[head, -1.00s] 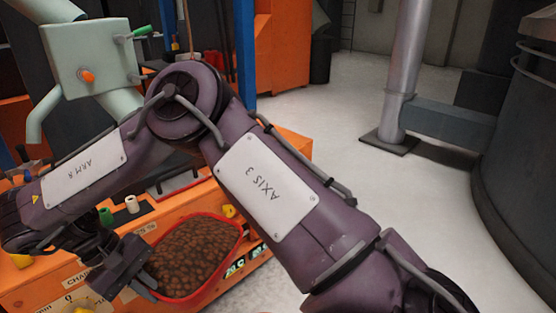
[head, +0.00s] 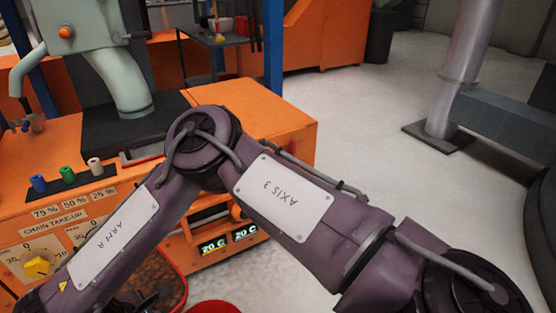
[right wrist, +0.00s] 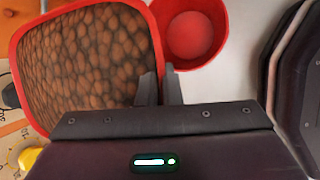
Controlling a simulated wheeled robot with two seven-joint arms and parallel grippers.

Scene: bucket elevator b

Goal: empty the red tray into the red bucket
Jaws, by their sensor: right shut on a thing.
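The red tray (right wrist: 157,70) is full of brown bean-like pieces (right wrist: 85,60) in the right wrist view. In the head view the tray (head: 172,262) shows only in part at the bottom, behind my right arm. My right gripper (right wrist: 160,85) is shut on the tray's rim. The red bucket (right wrist: 192,38) stands just right of the tray in the right wrist view and looks empty. Its rim also shows at the bottom edge of the head view (head: 212,307). My left gripper is not in view.
An orange machine (head: 250,105) with a yellow knob (head: 39,266), colored plugs (head: 67,173) and lit displays (head: 214,246) stands at the left.

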